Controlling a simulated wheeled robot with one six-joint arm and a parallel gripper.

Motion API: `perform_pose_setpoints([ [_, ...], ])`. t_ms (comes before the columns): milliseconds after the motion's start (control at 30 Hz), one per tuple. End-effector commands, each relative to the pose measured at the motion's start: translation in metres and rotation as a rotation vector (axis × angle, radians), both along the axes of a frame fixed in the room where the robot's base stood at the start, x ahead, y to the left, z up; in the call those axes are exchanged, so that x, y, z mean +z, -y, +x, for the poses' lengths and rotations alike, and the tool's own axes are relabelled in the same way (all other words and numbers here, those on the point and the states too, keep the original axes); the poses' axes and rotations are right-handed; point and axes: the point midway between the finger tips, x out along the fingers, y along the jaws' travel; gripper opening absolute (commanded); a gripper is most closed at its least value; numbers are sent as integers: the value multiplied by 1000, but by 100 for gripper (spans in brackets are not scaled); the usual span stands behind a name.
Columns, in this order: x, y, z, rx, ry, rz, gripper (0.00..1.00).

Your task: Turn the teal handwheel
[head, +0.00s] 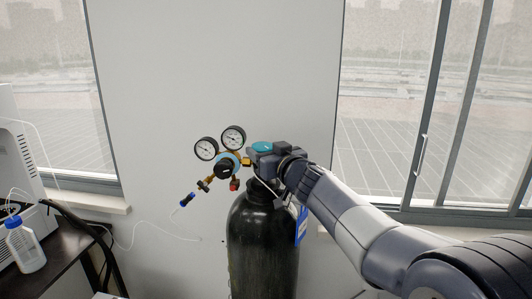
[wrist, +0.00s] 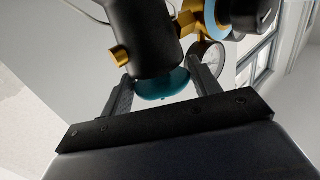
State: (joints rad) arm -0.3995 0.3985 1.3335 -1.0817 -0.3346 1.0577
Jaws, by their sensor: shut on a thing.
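The teal handwheel (head: 262,147) sits on top of the valve of a black gas cylinder (head: 262,235) in the head view. In the wrist view the teal handwheel (wrist: 163,86) shows between the two fingers, partly hidden behind a dark cylindrical valve body (wrist: 143,38). My gripper (head: 268,151) reaches in from the right at the top of the cylinder. In the wrist view my gripper (wrist: 160,92) has one finger on each side of the handwheel and is shut on it.
A regulator with two round gauges (head: 220,142), brass fittings and a black knob (head: 225,168) stands just left of the handwheel. A dark table with a wash bottle (head: 25,246) is at far left. Windows flank the wall.

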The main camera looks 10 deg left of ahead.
Motion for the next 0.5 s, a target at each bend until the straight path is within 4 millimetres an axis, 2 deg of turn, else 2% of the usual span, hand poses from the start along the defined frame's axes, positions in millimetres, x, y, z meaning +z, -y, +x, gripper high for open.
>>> perform_pose_setpoints([
  [500, -4, -3, -1, -174, 13, 5, 36],
])
